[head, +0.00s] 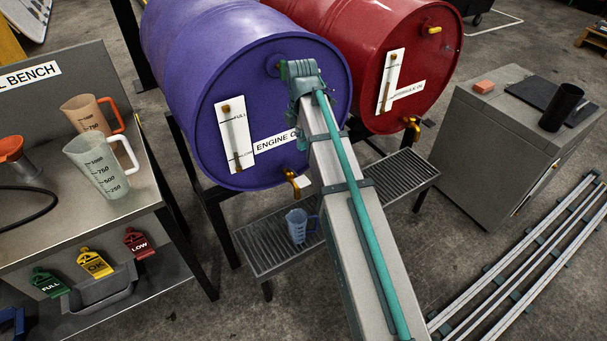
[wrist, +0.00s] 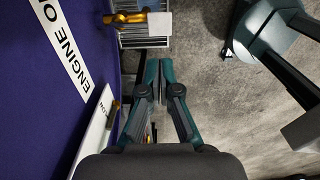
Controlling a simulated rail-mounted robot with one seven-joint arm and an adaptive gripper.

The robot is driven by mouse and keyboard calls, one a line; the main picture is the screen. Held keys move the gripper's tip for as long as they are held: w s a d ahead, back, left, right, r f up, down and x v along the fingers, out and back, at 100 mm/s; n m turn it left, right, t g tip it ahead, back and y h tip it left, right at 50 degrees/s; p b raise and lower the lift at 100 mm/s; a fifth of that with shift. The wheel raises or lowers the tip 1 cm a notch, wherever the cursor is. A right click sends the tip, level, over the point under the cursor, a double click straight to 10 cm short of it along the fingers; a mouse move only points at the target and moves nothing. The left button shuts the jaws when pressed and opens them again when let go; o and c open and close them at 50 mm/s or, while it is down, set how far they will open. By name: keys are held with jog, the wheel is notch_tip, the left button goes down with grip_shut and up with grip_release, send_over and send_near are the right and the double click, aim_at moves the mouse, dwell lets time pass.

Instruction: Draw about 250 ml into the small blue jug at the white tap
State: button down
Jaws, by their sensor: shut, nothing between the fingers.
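The small blue jug (head: 297,226) stands upright on the slatted stand (head: 262,253), below the purple drum. The purple ENGINE OIL drum's brass tap (head: 291,178) has a white handle (head: 304,186). The tap also shows at the top of the wrist view (wrist: 128,18), with its white handle beside it (wrist: 160,25). My gripper (wrist: 158,62) is shut and empty beside the drum face, apart from the tap. In the head view I cannot clearly make out its fingers. The jug cannot be made out in the wrist view.
A red drum (head: 400,55) with its own brass tap stands to the right. The bench (head: 150,190) at left holds larger jugs and a funnel. A grey cabinet (head: 480,130) and rails (head: 520,265) lie right. My arm crosses in front of the purple drum.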

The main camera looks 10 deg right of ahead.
aim_at(302, 181)
jog(key=shift+f, duration=0.1)
notch_tip(302, 181, down, 14)
jog(key=shift+r+p, duration=0.1)
jog(key=shift+p, duration=0.95)
